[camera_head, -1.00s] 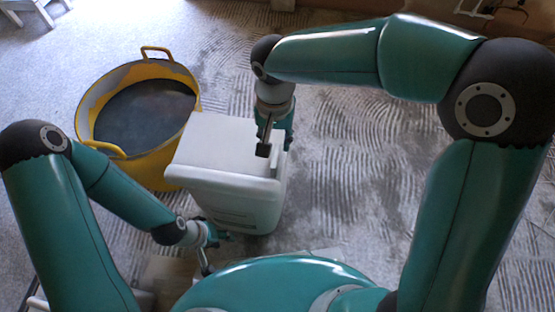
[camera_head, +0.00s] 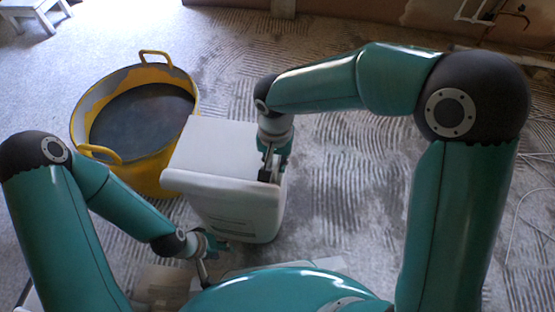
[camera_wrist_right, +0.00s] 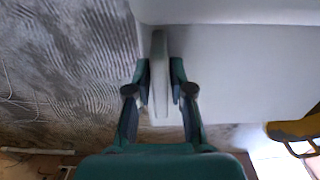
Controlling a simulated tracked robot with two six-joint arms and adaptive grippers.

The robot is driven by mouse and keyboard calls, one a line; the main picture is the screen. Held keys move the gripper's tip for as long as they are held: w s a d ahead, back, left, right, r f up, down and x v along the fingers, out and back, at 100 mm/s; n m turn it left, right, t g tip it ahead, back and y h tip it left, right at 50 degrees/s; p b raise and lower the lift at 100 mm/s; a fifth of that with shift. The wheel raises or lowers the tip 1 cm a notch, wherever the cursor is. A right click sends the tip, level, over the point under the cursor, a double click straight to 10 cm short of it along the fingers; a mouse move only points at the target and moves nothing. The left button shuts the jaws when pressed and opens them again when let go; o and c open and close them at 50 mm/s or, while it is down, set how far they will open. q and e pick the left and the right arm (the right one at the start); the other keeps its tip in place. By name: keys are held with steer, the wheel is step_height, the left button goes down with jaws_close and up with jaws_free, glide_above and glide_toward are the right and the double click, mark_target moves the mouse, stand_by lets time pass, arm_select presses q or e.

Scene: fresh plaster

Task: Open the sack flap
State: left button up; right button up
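A white, box-shaped sack (camera_head: 235,212) stands upright in the middle of the head view, its pale flap (camera_head: 212,150) lying flat over the top. A narrow upright tab (camera_wrist_right: 159,75) on the flap shows in the right wrist view. My right gripper (camera_head: 268,170) is at the right side of the flap. In the right wrist view its fingers (camera_wrist_right: 160,82) straddle the tab closely; whether they press on it is unclear. My left gripper (camera_head: 207,262) hangs low in front of the sack, apart from the flap, and its finger opening is too small to make out.
A yellow tub (camera_head: 150,178) with two handles and a dark interior stands left of the sack. A small white stool (camera_head: 35,15) is at the far left. Ridged grey floor (camera_head: 345,190) is open to the right. Thin pipes (camera_head: 490,15) are at the back right.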

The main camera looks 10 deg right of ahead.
jaws_close()
